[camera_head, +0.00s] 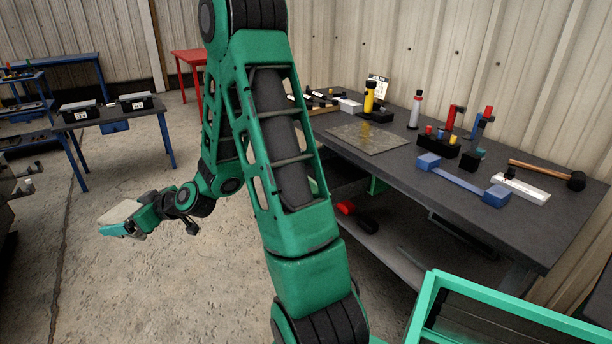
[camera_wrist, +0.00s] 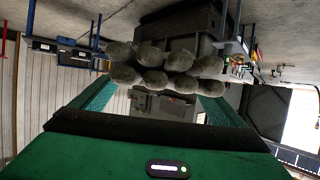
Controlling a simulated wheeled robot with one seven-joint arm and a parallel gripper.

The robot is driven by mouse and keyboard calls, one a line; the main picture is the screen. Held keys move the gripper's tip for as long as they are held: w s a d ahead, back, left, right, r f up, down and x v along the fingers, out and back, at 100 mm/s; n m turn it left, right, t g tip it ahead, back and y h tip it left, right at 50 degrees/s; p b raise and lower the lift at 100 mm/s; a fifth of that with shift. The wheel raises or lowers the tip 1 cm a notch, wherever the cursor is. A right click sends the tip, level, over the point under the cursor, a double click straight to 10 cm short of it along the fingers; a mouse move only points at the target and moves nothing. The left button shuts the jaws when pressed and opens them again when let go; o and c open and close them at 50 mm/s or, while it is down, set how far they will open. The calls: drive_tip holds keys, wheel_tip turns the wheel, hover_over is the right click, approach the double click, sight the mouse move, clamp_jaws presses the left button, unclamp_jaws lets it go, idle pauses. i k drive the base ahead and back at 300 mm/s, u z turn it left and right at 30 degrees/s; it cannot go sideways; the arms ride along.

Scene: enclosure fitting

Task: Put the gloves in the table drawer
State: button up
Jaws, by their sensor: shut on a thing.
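The gloves (camera_head: 119,212) are a pale grey bundle at the lower left of the head view. My gripper (camera_head: 122,228) is shut on them and holds them out over the bare floor. In the wrist view the gloves (camera_wrist: 165,62) show as several rounded grey-green finger ends between my two green fingers (camera_wrist: 160,95). A dark-topped table (camera_head: 135,113) with blue legs stands beyond my gripper at the left. A small blue drawer-like box (camera_head: 115,127) hangs under its top; I cannot tell whether it is open.
Two black cases (camera_head: 80,111) stand on that table. A long workbench (camera_head: 480,215) with a blue handle, mallet, bottles and tools runs along the right wall. A red table (camera_head: 189,58) stands at the back. Concrete floor (camera_head: 120,280) is clear around my gripper.

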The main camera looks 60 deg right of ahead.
sight(328, 185)
drive_tip(key=i, duration=1.65)
drive_tip(key=z, duration=1.3)
